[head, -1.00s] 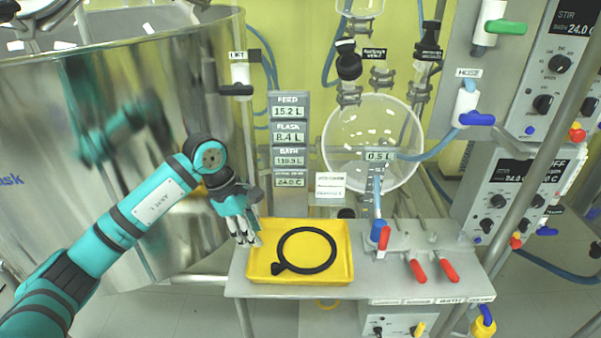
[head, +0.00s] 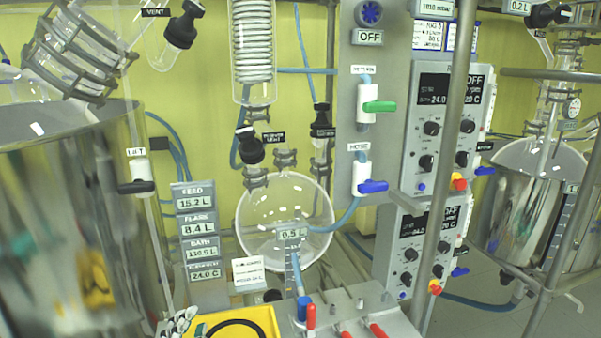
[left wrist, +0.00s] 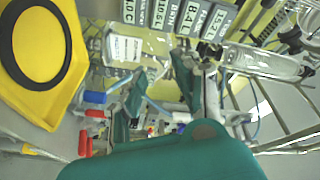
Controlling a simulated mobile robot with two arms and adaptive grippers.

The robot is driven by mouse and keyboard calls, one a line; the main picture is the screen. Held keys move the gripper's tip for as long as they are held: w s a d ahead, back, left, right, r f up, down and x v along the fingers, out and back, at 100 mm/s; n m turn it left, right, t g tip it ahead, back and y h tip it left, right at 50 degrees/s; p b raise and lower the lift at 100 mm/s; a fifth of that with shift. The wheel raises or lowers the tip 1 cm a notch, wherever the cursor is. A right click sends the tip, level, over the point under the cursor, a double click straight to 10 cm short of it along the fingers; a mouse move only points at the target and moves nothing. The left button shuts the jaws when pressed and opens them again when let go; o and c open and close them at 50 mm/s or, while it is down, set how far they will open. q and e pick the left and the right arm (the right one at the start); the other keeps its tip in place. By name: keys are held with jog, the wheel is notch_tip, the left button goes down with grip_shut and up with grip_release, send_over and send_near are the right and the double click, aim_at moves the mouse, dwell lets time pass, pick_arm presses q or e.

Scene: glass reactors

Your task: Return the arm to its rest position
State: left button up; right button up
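My left gripper (head: 186,322) shows only in part at the bottom edge of the head view, by the left edge of the yellow tray (head: 266,314). Its grey fingertips show there; the rest of the arm is out of frame. In the left wrist view the gripper's teal fingers (left wrist: 160,90) stand apart with nothing held between them. A black ring (head: 235,322) lies in the tray, cut off by the frame. The tray (left wrist: 40,112) and the ring (left wrist: 65,42) also show at the upper left of the wrist view. My right gripper is in no view.
A large steel vessel (head: 60,230) stands at the left. A round glass flask (head: 262,210) hangs behind the tray. Red-handled tools (head: 376,329) lie on the grey bench (head: 365,295). Control panels (head: 440,130) and metal posts rise on the right.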

pick_arm(q)
jog(key=s+a+f+n+g+y, duration=0.25)
jog(key=s+f+n+g, duration=0.55)
jog(key=s+f, duration=0.45)
jog(key=s+d+f+n+g+h, duration=0.25)
jog(key=s+f+g, duration=0.55)
jog(key=s, duration=0.6)
jog(key=s+a+f+x, duration=0.1)
jog(key=s+x, duration=0.2)
jog(key=x, duration=1)
jog(key=s+x, duration=0.3)
jog(key=x, duration=1)
jog(key=s+a+f, duration=0.1)
jog(key=s+f, duration=0.7)
jog(key=s+a+f+g, duration=0.1)
jog(key=s+a+f, duration=0.1)
jog(key=s+f, duration=0.6)
jog(key=shift+a+f+y, duration=0.25)
jog(key=shift+y, duration=0.05)
